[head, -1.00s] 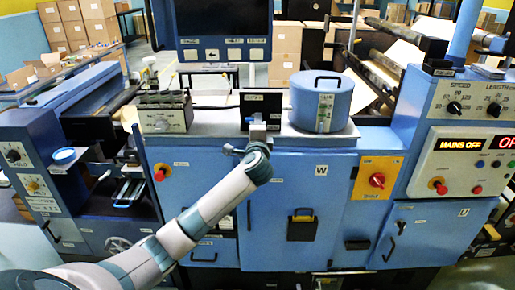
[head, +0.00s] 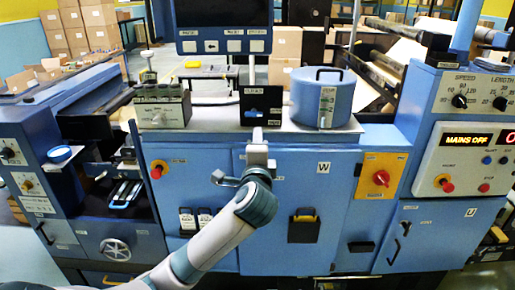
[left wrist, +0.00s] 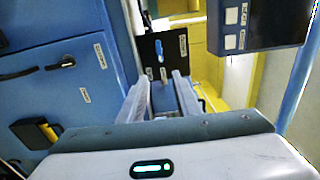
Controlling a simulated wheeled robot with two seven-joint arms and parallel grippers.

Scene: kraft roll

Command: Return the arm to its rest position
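My left gripper (head: 257,148) is in front of the blue machine, just below a black panel (head: 261,94) on the machine's top ledge. In the left wrist view its two grey fingers (left wrist: 160,98) are apart, with nothing visible between them. The black panel (left wrist: 158,72) stands beyond the fingertips, with a small blue piece (left wrist: 161,56) on it. That blue piece also shows in the head view (head: 255,114), apart from the gripper. My right gripper is in neither view.
A blue lidded drum (head: 324,100) and a grey switch box (head: 164,108) stand on the ledge. A monitor (head: 222,15) hangs above. A red rotary switch (head: 381,178) and a black pocket (head: 303,226) project from the front. Open space lies before the cabinet doors.

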